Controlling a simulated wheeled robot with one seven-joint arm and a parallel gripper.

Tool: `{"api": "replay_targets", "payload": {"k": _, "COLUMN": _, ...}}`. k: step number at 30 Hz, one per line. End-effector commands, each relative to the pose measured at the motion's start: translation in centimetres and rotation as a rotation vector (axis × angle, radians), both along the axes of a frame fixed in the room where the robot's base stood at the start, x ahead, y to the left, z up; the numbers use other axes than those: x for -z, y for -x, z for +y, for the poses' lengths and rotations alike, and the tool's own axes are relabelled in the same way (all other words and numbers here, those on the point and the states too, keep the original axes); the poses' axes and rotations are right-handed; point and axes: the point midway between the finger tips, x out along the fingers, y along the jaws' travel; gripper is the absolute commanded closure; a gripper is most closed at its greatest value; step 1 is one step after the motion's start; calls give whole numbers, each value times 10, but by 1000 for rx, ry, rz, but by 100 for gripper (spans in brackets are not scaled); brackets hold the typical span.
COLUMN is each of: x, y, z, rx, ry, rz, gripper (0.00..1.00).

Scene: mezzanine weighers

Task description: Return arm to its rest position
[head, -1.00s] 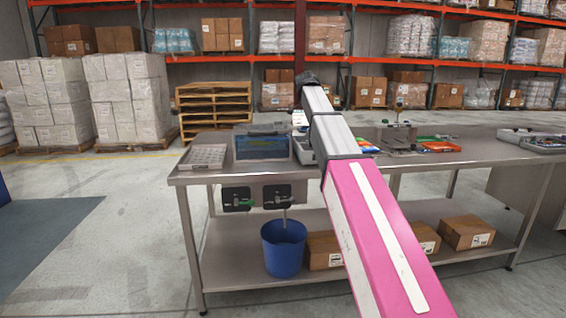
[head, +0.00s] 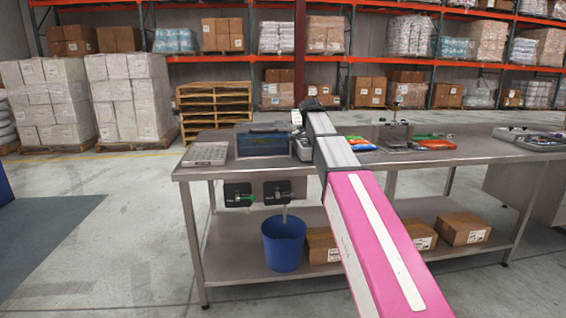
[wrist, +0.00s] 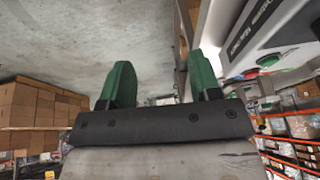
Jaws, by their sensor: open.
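My arm, pink and grey, reaches forward from the lower right over the steel workbench (head: 235,172) in the head view. Its far end stands above the bench's back part, and the fingers cannot be made out there. In the wrist view my gripper (wrist: 160,82) shows two green fingers standing well apart, with nothing between them. The wrist picture is turned over, with grey surface above and shelving at the right side.
On the bench are a grey keypad-like tray (head: 206,154), a blue-fronted device (head: 262,145), an orange item (head: 437,144) and a tray at right (head: 530,137). A blue bucket (head: 284,245) and boxes (head: 465,229) sit below. Left floor is open.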

Motion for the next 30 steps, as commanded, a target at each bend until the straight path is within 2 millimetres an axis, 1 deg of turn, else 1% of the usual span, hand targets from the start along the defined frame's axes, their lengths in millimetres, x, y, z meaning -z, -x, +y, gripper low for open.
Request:
{"api": "replay_targets", "payload": {"k": 1, "x": 17, "y": 8, "z": -2, "rx": -34, "ry": -4, "rz": 18, "gripper": 43}}
{"api": "replay_targets", "payload": {"k": 2, "x": 26, "y": 10, "z": -3, "rx": -59, "ry": -6, "rz": 29, "gripper": 43}}
{"api": "replay_targets", "payload": {"k": 3, "x": 41, "y": 15, "z": -4, "rx": -96, "ry": -8, "rz": 47, "gripper": 43}}
{"api": "replay_targets", "payload": {"k": 5, "x": 64, "y": 23, "z": -7, "rx": -159, "ry": -14, "rz": 73, "gripper": 43}}
{"api": "replay_targets", "payload": {"k": 6, "x": 81, "y": 30, "z": -9, "rx": -206, "ry": -21, "rz": 93, "gripper": 43}}
{"api": "replay_targets", "payload": {"k": 8, "x": 108, "y": 41, "z": -12, "rx": -281, "ry": -29, "rz": 123, "gripper": 43}}
{"api": "replay_targets", "payload": {"k": 9, "x": 125, "y": 48, "z": -13, "rx": -330, "ry": -36, "rz": 142, "gripper": 43}}
{"api": "replay_targets", "payload": {"k": 11, "x": 150, "y": 60, "z": -15, "rx": -404, "ry": -45, "rz": 169, "gripper": 43}}
{"api": "replay_targets", "payload": {"k": 12, "x": 166, "y": 68, "z": -17, "rx": -453, "ry": -53, "rz": 185, "gripper": 43}}
{"api": "replay_targets", "payload": {"k": 14, "x": 189, "y": 81, "z": -19, "rx": -526, "ry": -63, "rz": 209, "gripper": 43}}
{"api": "replay_targets", "payload": {"k": 15, "x": 205, "y": 91, "z": -20, "rx": -574, "ry": -71, "rz": 225, "gripper": 43}}
{"api": "replay_targets", "payload": {"k": 18, "x": 241, "y": 114, "z": -23, "rx": -693, "ry": -90, "rz": 258, "gripper": 43}}
{"api": "replay_targets", "payload": {"k": 20, "x": 261, "y": 130, "z": -25, "rx": -763, "ry": -102, "rz": 277, "gripper": 43}}
{"api": "replay_targets", "payload": {"k": 21, "x": 275, "y": 140, "z": -25, "rx": -812, "ry": -110, "rz": 288, "gripper": 43}}
{"api": "replay_targets", "payload": {"k": 24, "x": 306, "y": 167, "z": -27, "rx": -927, "ry": -130, "rz": 312, "gripper": 43}}
{"api": "replay_targets", "payload": {"k": 26, "x": 323, "y": 184, "z": -29, "rx": -996, "ry": -141, "rz": 323, "gripper": 43}}
{"api": "replay_targets", "payload": {"k": 30, "x": 360, "y": 224, "z": -30, "rx": -1151, "ry": -168, "rz": 344, "gripper": 43}}
